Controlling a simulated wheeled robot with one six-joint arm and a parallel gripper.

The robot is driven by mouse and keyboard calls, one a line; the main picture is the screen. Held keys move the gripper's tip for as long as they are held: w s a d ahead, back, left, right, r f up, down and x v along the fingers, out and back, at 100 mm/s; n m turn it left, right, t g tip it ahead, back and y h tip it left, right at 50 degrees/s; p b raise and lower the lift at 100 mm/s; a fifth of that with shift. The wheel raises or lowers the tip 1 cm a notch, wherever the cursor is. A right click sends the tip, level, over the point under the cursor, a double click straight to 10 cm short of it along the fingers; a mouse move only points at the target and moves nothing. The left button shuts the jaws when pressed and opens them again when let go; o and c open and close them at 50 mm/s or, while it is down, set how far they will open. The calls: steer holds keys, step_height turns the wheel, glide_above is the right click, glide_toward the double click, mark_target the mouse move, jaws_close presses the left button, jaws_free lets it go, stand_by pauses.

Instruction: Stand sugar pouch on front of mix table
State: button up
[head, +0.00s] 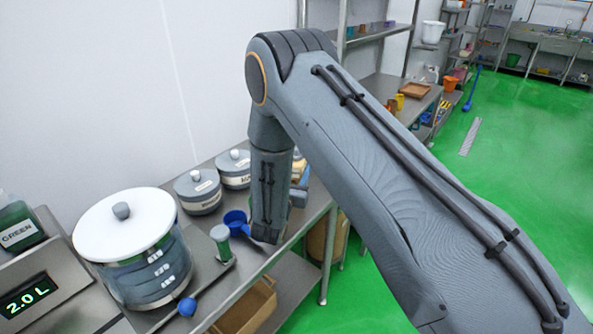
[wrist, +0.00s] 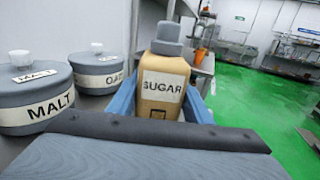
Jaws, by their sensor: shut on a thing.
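The sugar pouch (wrist: 163,100) is tan with a grey cap and a white SUGAR label. It stands nearly upright between the two blue fingers of my gripper (wrist: 160,108), which is shut on it. Its lower part is hidden behind my wrist in the wrist view. In the head view my arm covers most of the gripper, and I cannot clearly make out the pouch. A steel table (head: 312,209) runs along the wall under my gripper; I cannot tell whether the pouch touches it.
Grey lidded jars, MALT (wrist: 34,92) and another (wrist: 97,70), stand left of the pouch. A large white-lidded container (head: 130,250), a blue scoop (head: 236,220) and a 2.0 L display (head: 27,295) are nearer. A wooden crate (head: 245,308) sits below. Green floor is open at right.

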steer(key=o, duration=1.5)
steer(key=shift+f, duration=0.15)
steer(key=shift+o, duration=0.2)
